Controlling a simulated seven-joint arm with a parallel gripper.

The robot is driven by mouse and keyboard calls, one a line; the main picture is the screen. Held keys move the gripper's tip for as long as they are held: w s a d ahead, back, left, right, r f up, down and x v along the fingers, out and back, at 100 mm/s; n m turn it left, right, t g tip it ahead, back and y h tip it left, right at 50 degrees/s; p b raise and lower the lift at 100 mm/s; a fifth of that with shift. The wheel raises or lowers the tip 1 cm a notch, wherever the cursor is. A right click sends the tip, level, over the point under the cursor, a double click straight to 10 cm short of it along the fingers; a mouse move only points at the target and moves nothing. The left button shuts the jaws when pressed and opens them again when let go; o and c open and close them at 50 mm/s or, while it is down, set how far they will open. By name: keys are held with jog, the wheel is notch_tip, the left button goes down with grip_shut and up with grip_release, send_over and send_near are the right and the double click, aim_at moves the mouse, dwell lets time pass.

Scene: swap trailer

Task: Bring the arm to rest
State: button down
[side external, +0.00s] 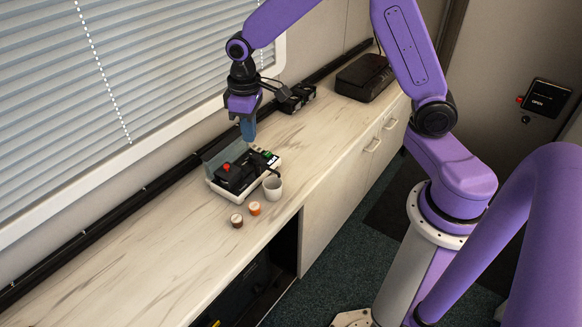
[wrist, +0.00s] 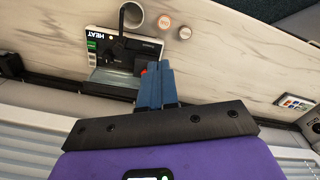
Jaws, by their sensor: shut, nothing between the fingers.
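My gripper (side external: 248,129) is purple and black with blue fingers. It points down above the device on the counter, with the fingertips over the device's back edge. In the wrist view the blue fingers (wrist: 155,85) are together with nothing between them. The device (side external: 216,185) is a white box with a dark top, a red button and a raised grey lid; it also shows in the wrist view (wrist: 125,55), partly behind the fingers. From the side view the fingers appear above the device, apart from it.
A black case (side external: 364,77) and dark blocks (side external: 297,97) stand farther back. The window blinds (side external: 110,80) rise behind. The left counter (side external: 130,240) is clear.

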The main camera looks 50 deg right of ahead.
jog(key=s+a+r+n, duration=0.1)
jog(key=s+r+n, duration=0.15)
jog(key=s, duration=0.55)
jog(key=s+a+r+n, duration=0.1)
jog(key=s+a+r, duration=0.15)
jog(key=s, duration=0.55)
jog(key=s+d+r+n, duration=0.1)
jog(key=s+d+n, duration=0.3)
jog(key=s, duration=0.9)
jog(key=shift+d, duration=0.6)
